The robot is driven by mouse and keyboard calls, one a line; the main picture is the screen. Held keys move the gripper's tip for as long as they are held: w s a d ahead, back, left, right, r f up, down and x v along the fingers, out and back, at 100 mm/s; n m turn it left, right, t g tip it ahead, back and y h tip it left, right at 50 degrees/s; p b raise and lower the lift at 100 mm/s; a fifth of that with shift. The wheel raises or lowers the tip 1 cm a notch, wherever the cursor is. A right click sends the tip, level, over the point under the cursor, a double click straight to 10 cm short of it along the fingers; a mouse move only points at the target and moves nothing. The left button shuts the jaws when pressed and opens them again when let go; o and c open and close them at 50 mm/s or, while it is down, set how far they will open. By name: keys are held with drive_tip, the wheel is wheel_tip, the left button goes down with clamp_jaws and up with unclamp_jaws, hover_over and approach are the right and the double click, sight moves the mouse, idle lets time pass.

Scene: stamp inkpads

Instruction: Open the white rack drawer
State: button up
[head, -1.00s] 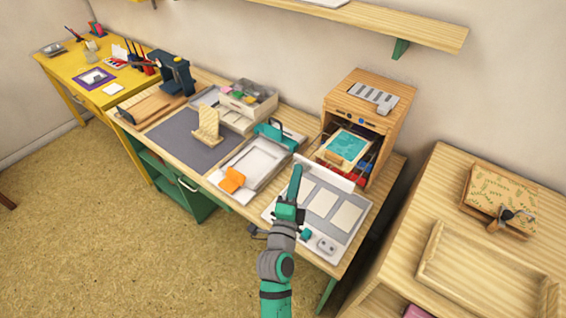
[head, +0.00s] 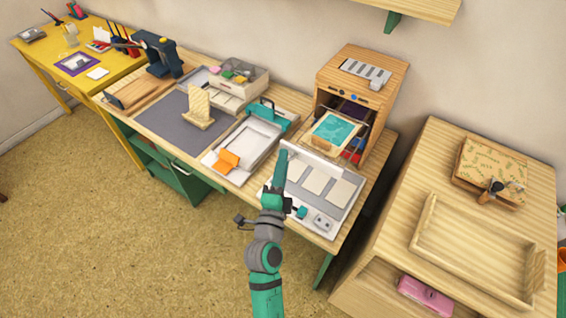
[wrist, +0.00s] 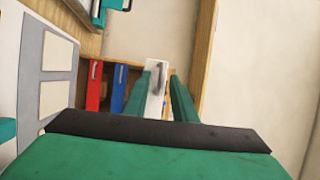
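The white rack drawer (wrist: 155,88) shows in the wrist view as a narrow white front with a grey handle (wrist: 158,75). It is right of a red drawer (wrist: 94,86) and a blue drawer (wrist: 119,88). My gripper (wrist: 161,76) is open. Its two green fingers appear on either side of the white front in that view, apart from each other, with nothing visibly held. In the head view my gripper (head: 281,157) is over the front worktable, short of the wooden rack cabinet (head: 359,57). I cannot make out the white drawer there.
A pale board with several grey panels (head: 336,207) lies in front of the cabinet. A white tray (head: 252,139) is to the left. A wooden side table (head: 409,188) stands close on the right.

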drive_tip(key=shift+s, duration=0.1)
drive_tip(key=v, duration=1)
drive_tip(key=shift+s, duration=0.35)
drive_tip(key=shift+w+f, duration=0.1)
drive_tip(key=s+a+f+n+g+y, duration=0.1)
drive_tip(key=s+f+n, duration=0.35)
drive_tip(key=s, duration=0.25)
drive_tip(key=s+f+n+g+y, duration=0.1)
drive_tip(key=s+f+n+y, duration=0.1)
drive_tip(key=s+f+n, duration=0.3)
drive_tip(key=s+d+n+g, duration=0.2)
drive_tip(key=s+d+n, duration=0.2)
drive_tip(key=s+n, duration=0.5)
drive_tip(key=f+v, duration=0.1)
drive_tip(key=v, duration=0.5)
drive_tip(key=shift+s, duration=0.5)
